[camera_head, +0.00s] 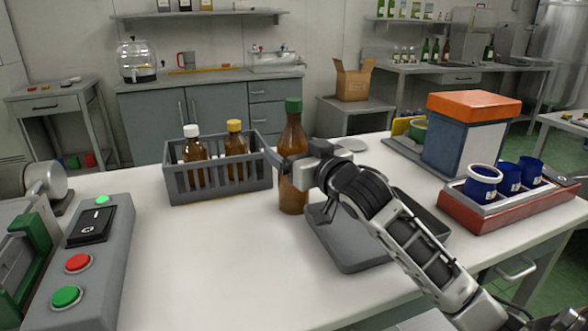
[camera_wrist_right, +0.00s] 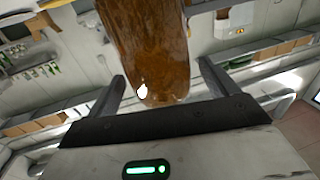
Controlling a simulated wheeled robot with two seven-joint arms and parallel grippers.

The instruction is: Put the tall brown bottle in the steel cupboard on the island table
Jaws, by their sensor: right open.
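The tall brown bottle (camera_head: 293,140), with a green cap, stands upright on the white-topped island table (camera_head: 210,255), beside a grey crate. My right gripper (camera_head: 288,157) is open at the bottle's body, one finger showing on its left side. In the right wrist view the bottle (camera_wrist_right: 150,45) lies between the two spread fingers (camera_wrist_right: 163,82), with a gap visible on each side. Grey cupboards (camera_head: 156,125) with closed doors and drawers stand along the back wall; I cannot tell which is the steel cupboard.
The grey crate (camera_head: 220,183) holds two smaller brown bottles, one white-capped, one yellow-capped. A grey tray (camera_head: 350,255) lies under my right forearm. A red tray (camera_head: 500,207) with blue cups is at the right, a button box (camera_head: 85,265) at the left. The table's front middle is clear.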

